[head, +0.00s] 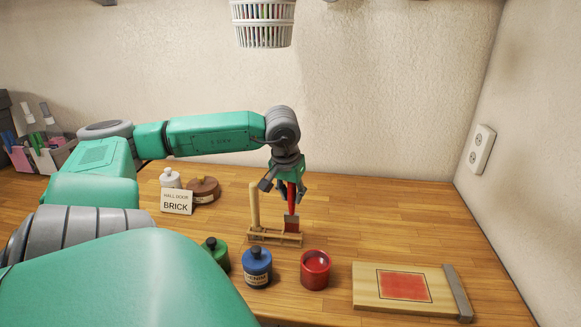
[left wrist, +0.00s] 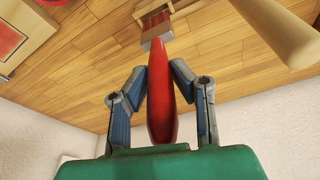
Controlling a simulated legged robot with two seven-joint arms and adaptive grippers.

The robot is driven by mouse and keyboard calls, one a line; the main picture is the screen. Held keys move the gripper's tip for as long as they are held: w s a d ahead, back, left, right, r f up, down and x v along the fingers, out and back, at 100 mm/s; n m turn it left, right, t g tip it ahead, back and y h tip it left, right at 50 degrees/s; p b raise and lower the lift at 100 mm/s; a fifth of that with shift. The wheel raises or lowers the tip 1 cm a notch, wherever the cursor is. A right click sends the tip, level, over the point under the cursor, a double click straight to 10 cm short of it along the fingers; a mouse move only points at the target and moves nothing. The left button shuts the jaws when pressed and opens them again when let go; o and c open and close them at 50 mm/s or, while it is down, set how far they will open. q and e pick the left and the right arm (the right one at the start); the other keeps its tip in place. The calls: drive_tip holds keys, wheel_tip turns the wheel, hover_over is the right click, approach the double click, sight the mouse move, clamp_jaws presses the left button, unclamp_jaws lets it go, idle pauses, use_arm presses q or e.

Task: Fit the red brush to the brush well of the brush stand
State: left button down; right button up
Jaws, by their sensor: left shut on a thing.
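The red brush (head: 291,224) hangs upright, head down, in my left gripper (head: 288,190). The gripper is shut on its red handle, which also shows between the fingers in the left wrist view (left wrist: 160,95). The brush stand (head: 262,238) is a low wooden base on the table with an upright wooden post (head: 254,207) at its left. The brush head is at the right end of the stand, over the brush well. I cannot tell whether its lower edge is inside the well or just above it. My right gripper is not in view.
A green jar (head: 216,255), a blue jar (head: 257,268) and an open red pot (head: 315,270) stand in front of the stand. A wooden board with a red square (head: 404,286) lies at right. A brick sign (head: 176,203) stands at left. The table right of the stand is clear.

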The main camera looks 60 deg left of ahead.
sight(291, 214)
use_arm(q)
drive_tip(key=shift+f+b, duration=0.55)
drive_tip(key=shift+f, duration=1.5)
drive_tip(key=c, duration=1.3)
unclamp_jaws()
drive_tip(key=shift+r, duration=0.45)
drive_tip(key=v, duration=1.1)
drive_tip(key=shift+s, duration=0.1)
